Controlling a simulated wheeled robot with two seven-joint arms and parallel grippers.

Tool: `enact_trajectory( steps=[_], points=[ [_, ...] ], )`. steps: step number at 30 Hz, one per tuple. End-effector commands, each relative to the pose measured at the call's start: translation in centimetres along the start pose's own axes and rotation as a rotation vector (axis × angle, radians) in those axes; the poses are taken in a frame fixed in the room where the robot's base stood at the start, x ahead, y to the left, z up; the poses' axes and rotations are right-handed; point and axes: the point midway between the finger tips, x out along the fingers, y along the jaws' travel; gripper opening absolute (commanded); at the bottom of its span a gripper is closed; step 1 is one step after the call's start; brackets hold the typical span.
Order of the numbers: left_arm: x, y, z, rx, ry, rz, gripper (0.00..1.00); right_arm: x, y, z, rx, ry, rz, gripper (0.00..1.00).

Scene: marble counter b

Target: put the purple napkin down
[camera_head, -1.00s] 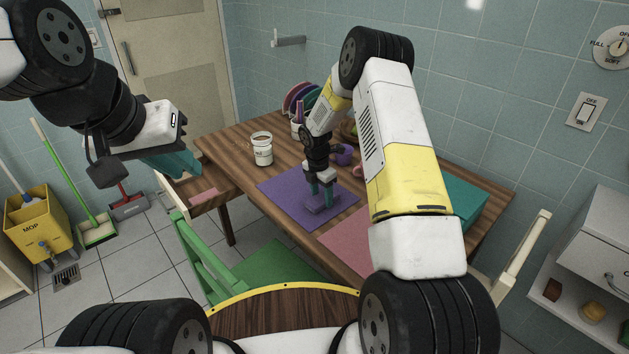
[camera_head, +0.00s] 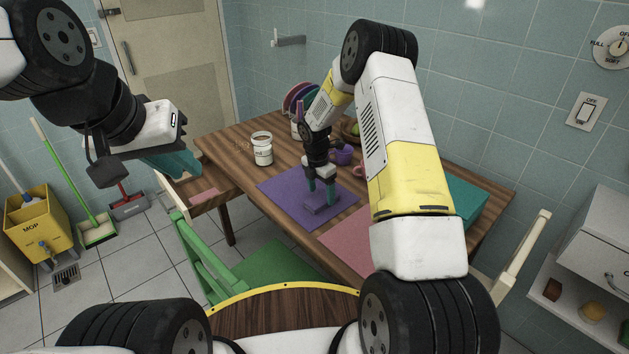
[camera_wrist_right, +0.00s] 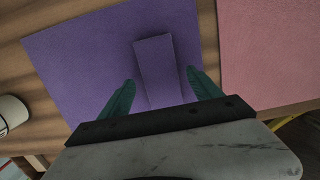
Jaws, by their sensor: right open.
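The purple napkin (camera_head: 316,209) is a folded strip lying on the purple placemat (camera_head: 278,193) on the wooden table. In the right wrist view the napkin (camera_wrist_right: 155,62) lies on the placemat (camera_wrist_right: 85,65), with its near end hidden by my gripper body. My right gripper (camera_head: 320,191) is open just above the mat. Its teal fingers (camera_wrist_right: 160,82) stand apart on either side of the napkin, with gaps showing. My left gripper (camera_head: 174,164) is off to the left, away from the napkin. Its finger opening is unclear.
A pink placemat (camera_head: 350,237) lies to the right of the purple one. A white jar (camera_head: 263,150) and a purple cup (camera_head: 342,155) stand behind the purple mat. A green chair (camera_head: 265,268) is at the near side of the table.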

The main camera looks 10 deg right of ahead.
Motion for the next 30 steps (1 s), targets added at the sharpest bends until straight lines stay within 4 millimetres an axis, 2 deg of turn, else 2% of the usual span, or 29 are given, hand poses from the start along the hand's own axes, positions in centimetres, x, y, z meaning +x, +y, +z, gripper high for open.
enact_trajectory(
  steps=[3, 9, 20, 23, 25, 30],
  points=[
    [0.0, 0.0, 0.0, 0.0, 0.0, 0.0, 0.2, -2.8, 0.1, 0.1, 0.001, -0.003, 0.004, 0.74],
    [0.0, 0.0, 0.0, 0.0, 0.0, 0.0, 0.2, -6.9, 0.0, 0.1, 0.0, -0.002, 0.002, 0.74],
    [0.0, 0.0, 0.0, 0.0, 0.0, 0.0, 0.2, -11.8, -0.4, 0.1, 0.046, -0.006, 0.013, 0.74],
    [0.0, 0.0, 0.0, 0.0, 0.0, 0.0, 0.2, -15.2, -1.6, 0.2, 0.167, -0.011, 0.042, 0.74],
    [0.0, 0.0, 0.0, 0.0, 0.0, 0.0, 0.2, -18.6, -3.1, 0.0, 0.299, -0.011, 0.073, 0.74],
    [0.0, 0.0, 0.0, 0.0, 0.0, 0.0, 0.2, -26.6, -8.1, -1.4, 0.678, 0.019, 0.16, 0.74]
  ],
)
